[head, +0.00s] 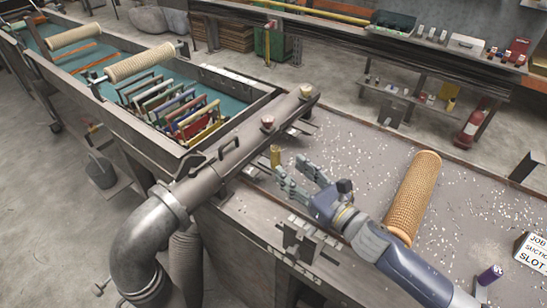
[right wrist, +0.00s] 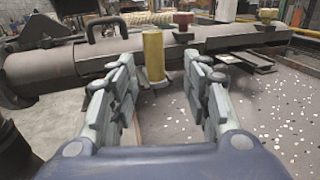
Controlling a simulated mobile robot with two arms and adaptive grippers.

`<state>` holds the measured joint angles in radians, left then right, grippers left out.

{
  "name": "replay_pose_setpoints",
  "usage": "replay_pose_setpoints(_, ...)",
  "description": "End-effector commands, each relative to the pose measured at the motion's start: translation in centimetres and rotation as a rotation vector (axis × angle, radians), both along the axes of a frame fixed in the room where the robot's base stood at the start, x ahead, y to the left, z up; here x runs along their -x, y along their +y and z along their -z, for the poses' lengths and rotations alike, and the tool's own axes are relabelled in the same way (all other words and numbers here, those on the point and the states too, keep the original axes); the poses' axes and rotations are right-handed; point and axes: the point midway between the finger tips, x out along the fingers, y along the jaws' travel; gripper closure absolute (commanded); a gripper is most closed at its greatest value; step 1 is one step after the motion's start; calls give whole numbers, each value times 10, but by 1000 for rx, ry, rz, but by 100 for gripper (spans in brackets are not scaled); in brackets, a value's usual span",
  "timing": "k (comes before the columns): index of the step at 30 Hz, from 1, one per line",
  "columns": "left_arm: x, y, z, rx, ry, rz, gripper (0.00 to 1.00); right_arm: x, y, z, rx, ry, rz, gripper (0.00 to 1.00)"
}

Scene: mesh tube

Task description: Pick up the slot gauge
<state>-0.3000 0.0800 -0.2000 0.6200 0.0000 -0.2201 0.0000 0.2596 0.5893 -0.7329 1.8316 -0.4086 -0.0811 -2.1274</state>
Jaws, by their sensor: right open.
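A short yellow upright cylinder (head: 275,154), which looks like the slot gauge, stands by the near side of the grey pipe. It also shows in the right wrist view (right wrist: 153,56), straight ahead, a little left of centre between my fingertips. My right gripper (head: 289,171) is open and empty, pointing at the cylinder from the table side. In the right wrist view its fingers (right wrist: 161,75) are spread wide, and the cylinder stands beyond the tips. The cylinder's foot is partly hidden. My left gripper is not in view.
A tan mesh tube (head: 413,195) lies on the table right of my arm. A purple can (head: 490,275) and a sign (head: 533,252) are at the right. White specks litter the tabletop.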

Motion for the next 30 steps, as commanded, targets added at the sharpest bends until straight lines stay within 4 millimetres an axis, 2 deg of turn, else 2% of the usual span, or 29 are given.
replay_pose_setpoints(3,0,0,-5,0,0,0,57,-10,9,-1,0,1,0,56)
replay_pose_setpoints(8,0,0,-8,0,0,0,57,-16,14,-1,0,3,0,56)
replay_pose_setpoints(15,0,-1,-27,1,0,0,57,-35,39,-9,-3,3,-1,56)
replay_pose_setpoints(18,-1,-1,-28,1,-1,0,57,-44,44,-6,-1,2,1,56)
replay_pose_setpoints(29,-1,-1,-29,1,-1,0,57,-50,49,-4,0,1,0,56)
replay_pose_setpoints(30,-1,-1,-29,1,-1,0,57,-50,49,-4,0,1,0,60)
